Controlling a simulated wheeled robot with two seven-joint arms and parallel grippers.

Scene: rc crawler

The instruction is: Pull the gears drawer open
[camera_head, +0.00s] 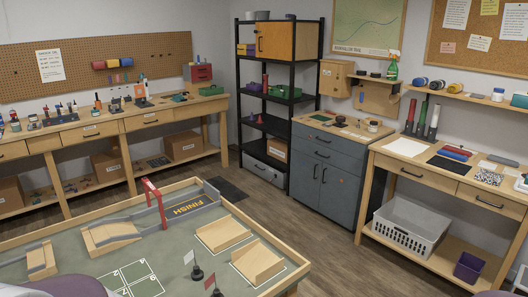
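Several drawers show, and I cannot read a label that marks one as the gears drawer. The left workbench (112,116) has a row of shut wooden drawers with dark handles, among them a middle drawer (75,136) and a right drawer (165,114). The grey cabinet (345,190) has shut drawers, the top one (340,146) with a dark handle. The right workbench has a shut left drawer (420,179) and a shut right drawer (505,207). Neither of my grippers is in view.
A low track table (150,262) with ramps, a red gate (153,200) and small flags fills the near left. Wood floor (330,245) is open between it and the cabinet. A white basket (410,228) and a purple bin (468,267) sit under the right bench.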

